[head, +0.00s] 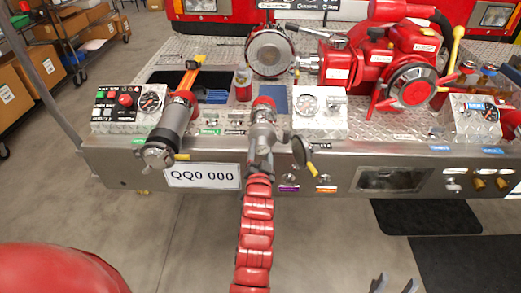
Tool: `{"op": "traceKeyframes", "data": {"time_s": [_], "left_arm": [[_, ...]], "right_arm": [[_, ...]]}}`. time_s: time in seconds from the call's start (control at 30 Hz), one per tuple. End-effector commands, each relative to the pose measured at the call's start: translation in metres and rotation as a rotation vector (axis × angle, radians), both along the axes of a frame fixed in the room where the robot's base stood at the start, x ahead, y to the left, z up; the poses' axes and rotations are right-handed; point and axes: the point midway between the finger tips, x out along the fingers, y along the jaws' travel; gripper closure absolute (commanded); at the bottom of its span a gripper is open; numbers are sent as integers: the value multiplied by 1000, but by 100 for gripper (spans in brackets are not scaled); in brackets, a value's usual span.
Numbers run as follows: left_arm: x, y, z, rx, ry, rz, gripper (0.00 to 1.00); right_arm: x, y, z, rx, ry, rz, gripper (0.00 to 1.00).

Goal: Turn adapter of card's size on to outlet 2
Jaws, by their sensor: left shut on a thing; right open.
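A metal outlet (262,137) with a red fitting on top stands at the middle of the bumper's front. Further left, a grey cylinder (174,126) with a red collar and a metal end piece leans toward me. I cannot tell which piece is the adapter or read a size card or outlet number. My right gripper (395,286) shows two grey fingertips at the bottom edge, open and empty.
A large red rounded shape (55,272) fills the lower left; I cannot tell what it is. The bumper holds a red monitor (407,70), a control panel (128,104) and gauges. A white plate (202,176) reads QQ0 000. Boxes stand at the far left.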

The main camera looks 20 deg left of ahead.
Motion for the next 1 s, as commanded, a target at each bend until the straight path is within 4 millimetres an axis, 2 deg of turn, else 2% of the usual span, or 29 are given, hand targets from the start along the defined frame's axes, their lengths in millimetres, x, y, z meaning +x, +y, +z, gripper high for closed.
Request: {"op": "traceKeyframes", "data": {"time_s": [0.3,0.73,1.0], "left_arm": [[0,-4,0,364,108,-9,100],[0,-6,-4,440,134,-12,100],[-1,-4,-7,732,224,-12,100]], "right_arm": [[0,0,10,0,0,0,52],[0,0,11,0,0,0,52],[0,0,23,0,0,0,52]]}}
